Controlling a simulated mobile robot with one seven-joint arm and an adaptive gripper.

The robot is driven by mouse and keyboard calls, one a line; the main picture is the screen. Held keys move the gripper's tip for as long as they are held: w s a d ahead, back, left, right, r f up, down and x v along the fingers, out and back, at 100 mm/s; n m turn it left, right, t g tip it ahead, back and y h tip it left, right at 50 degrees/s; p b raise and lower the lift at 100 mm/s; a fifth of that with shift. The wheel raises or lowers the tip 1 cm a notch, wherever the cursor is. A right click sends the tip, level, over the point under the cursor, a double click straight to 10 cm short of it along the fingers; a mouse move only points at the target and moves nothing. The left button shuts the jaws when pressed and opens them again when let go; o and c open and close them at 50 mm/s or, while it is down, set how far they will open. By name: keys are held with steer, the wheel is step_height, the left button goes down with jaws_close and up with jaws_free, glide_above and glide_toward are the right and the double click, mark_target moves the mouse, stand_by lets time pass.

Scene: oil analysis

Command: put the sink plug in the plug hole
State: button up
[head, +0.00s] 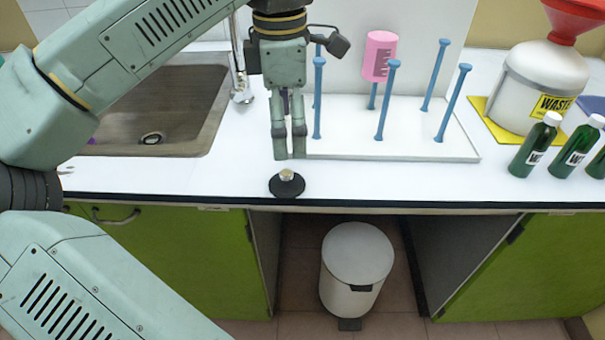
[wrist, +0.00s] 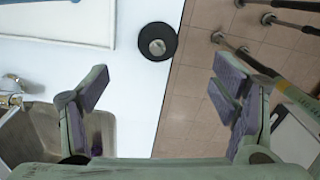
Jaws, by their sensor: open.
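The sink plug (head: 287,184) is a black disc with a pale metal knob, lying at the front edge of the white counter. It also shows in the wrist view (wrist: 158,42), ahead of my fingers and partly over the counter's edge in that picture. The plug hole (head: 152,138) is a round metal drain in the floor of the steel sink (head: 200,125) at the left. My gripper (head: 290,155) points down just behind the plug in the head view. In the wrist view its fingers (wrist: 160,95) are spread wide with nothing between them.
A white rack (head: 400,140) with blue pegs and a pink beaker (head: 379,55) stands right of my gripper. A waste container (head: 540,85) and green bottles (head: 536,145) are farther right. A white bin (head: 356,262) stands below. The tap (head: 240,75) is beside the sink.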

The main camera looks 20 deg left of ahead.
glide_above(286, 173)
step_height(286, 173, down, 4)
steer(key=shift+s+a+f+p, duration=0.1)
steer(key=shift+s+f+p, duration=0.1)
steer(key=shift+p, duration=0.15)
steer(key=shift+w+f+p, duration=0.15)
steer(key=shift+f+p, duration=0.35)
steer(key=shift+f, duration=1.15)
steer(key=shift+w+f+p, duration=0.1)
steer(key=shift+f+p, duration=0.35)
steer(key=shift+f, duration=1.15)
steer(key=shift+s, duration=0.1)
jaws_close()
